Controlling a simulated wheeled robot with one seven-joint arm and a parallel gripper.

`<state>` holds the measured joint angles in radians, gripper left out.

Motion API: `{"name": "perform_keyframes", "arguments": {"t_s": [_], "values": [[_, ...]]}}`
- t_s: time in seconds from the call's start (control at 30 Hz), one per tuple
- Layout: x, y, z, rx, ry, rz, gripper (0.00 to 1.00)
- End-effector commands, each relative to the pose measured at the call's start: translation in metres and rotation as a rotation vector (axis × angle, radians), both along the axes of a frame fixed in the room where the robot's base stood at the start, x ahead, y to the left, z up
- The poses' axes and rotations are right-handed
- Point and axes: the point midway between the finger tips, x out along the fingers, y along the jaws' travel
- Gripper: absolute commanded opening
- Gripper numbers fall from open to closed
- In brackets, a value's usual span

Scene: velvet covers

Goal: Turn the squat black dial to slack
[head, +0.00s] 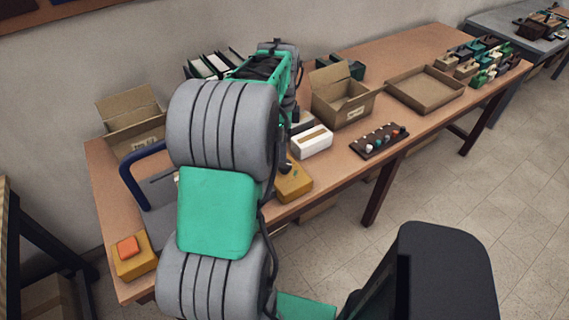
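A yellow box (296,184) sits near the table's front edge, partly covered by my arm. A small dark piece shows on its top beside my arm. I cannot tell whether it is the squat black dial or part of something else. No dial marking or slack label can be read. My arm rises through the middle of the view and bends down behind its own grey link. My gripper cannot be made out behind it.
On the wooden table (420,120) are a white box (312,141), a dark board with several coloured knobs (379,141), an open carton (343,100) and a shallow tray (425,97). Another yellow box (133,264) with an orange top stands front left. Small blocks crowd the right end.

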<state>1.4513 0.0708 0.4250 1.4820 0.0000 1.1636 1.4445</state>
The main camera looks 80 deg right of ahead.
Motion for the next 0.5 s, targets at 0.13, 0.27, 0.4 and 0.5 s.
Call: {"name": "perform_keyframes", "arguments": {"t_s": [0.13,0.27,0.4,0.5], "values": [[-0.007,-0.005,-0.009,0.005,0.0,-0.08,0.65],[-0.007,-0.004,-0.032,0.007,0.001,-0.077,0.65],[-0.007,-0.004,-0.059,0.005,0.0,-0.076,0.65],[-0.006,-0.004,-0.071,0.002,0.001,-0.075,0.65]]}}
